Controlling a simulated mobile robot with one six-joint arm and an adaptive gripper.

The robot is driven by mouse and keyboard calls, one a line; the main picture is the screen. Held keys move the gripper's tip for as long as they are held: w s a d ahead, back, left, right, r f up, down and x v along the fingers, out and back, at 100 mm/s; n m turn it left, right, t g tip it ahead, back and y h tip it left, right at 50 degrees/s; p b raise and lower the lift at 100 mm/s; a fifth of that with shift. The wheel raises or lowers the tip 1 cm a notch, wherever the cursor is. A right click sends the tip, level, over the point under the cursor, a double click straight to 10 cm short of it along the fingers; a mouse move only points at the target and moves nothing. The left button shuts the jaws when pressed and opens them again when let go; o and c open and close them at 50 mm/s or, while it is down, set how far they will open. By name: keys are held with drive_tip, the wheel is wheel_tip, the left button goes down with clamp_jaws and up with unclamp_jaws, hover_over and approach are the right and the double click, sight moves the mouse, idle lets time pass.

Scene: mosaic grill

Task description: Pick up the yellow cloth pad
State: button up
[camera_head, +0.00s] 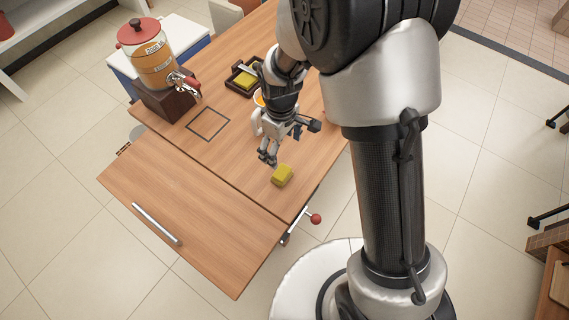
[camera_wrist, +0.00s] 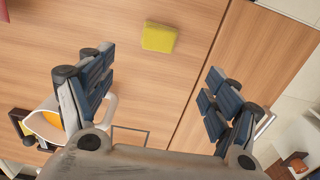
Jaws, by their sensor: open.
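A yellow cloth pad (camera_head: 282,175) lies alone on the wooden table, near its right front edge. It also shows in the wrist view (camera_wrist: 159,38), at the top, beyond the fingertips and between their lines. My gripper (camera_head: 268,156) is above the table, just left of and behind the pad in the head view. In the wrist view my gripper (camera_wrist: 155,85) has its two dark padded fingers wide apart, with only tabletop between them. It is open, empty and apart from the pad.
A dark tray (camera_head: 233,86) with another yellow item stands farther back. A white cup (camera_wrist: 42,128) with orange contents is partly hidden behind my gripper in the head view. A drink dispenser (camera_head: 153,62) stands at the back left. The front leaf (camera_head: 190,220) is clear.

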sight(282, 172)
wheel_tip(282, 172, down, 16)
drive_tip(key=b, duration=0.5)
drive_tip(key=shift+w+b, duration=0.15)
drive_tip(key=shift+b, duration=0.15)
drive_tip(key=shift+r, duration=0.15)
drive_tip(key=shift+c, duration=0.3)
drive_tip(key=c, duration=1.1)
wheel_tip(282, 172, up, 20)
drive_tip(key=p, duration=0.6)
